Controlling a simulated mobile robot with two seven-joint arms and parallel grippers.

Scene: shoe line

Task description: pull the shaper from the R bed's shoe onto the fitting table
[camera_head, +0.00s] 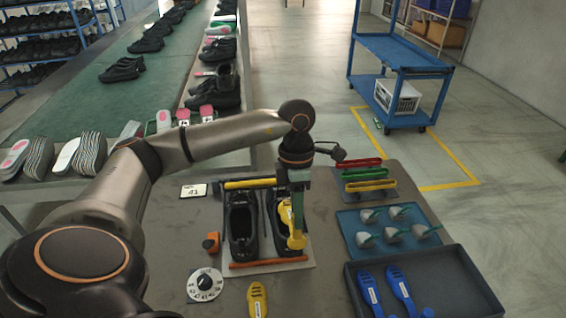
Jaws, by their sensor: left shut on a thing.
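Two black shoes sit side by side on a pale board on the grey fitting table (330,290). The left shoe (241,235) is open and shows no shaper. The right shoe (277,238) is partly hidden by my left gripper (296,212), which comes down over it from above. The gripper is shut on a yellow shaper (296,240) at this shoe. I cannot tell how far the shaper is inside the shoe. Another yellow shaper (257,300) lies on the table in front of the board. My right gripper is not in view.
A white dial (205,285), an orange piece (211,242) and a number card (194,190) lie left of the shoes. A blue mat (350,240) with grey pieces, a dark tray (460,290) with blue shapers and coloured bars (366,174) stand right.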

